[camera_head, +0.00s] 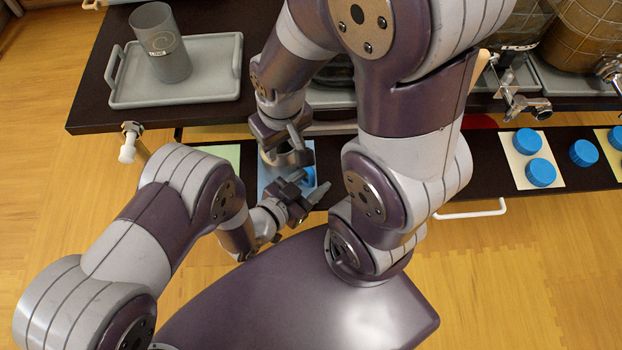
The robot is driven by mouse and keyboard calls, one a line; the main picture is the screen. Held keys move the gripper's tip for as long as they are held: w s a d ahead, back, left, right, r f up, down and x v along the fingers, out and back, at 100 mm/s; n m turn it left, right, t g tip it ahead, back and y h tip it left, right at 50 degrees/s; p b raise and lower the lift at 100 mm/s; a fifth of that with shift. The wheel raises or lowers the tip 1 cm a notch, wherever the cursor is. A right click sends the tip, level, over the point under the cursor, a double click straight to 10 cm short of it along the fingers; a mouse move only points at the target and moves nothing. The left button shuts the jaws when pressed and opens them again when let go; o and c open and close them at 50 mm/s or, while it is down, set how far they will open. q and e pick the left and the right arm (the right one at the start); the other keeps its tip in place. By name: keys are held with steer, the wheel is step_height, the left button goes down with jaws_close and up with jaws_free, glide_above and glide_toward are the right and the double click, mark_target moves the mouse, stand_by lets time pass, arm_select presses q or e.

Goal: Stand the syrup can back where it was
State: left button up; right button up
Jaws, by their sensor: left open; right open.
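A tall grey cylindrical can (171,62) with a round emblem and a small white label stands upright on a grey tray (215,88) at the upper left. I cannot tell whether it is the syrup can. My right gripper (290,150) is open and points down over a blue mat (309,174) on the low shelf. A grey rounded shape at its fingers is too covered to name. My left gripper (306,193) is open, just below the right one, above the mat's near part. Neither gripper is near the grey can.
A pale green mat (222,153) lies left of the blue one. Blue lids (541,172) sit on the low shelf at the right, some on a cream mat (515,171). Large jars with metal taps (527,107) stand at the upper right. A white handle (470,214) projects below the shelf.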

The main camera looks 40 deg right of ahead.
arm_select(q)
steer(key=shift+a+r, duration=0.1)
arm_select(e)
steer(key=shift+r, duration=0.1)
arm_select(q)
steer(key=shift+p+v, duration=0.65)
steer(key=shift+v, duration=0.35)
steer(key=shift+p+v, duration=1.35)
steer(key=shift+v, duration=1.55)
arm_select(e)
steer(key=shift+r, duration=1.9)
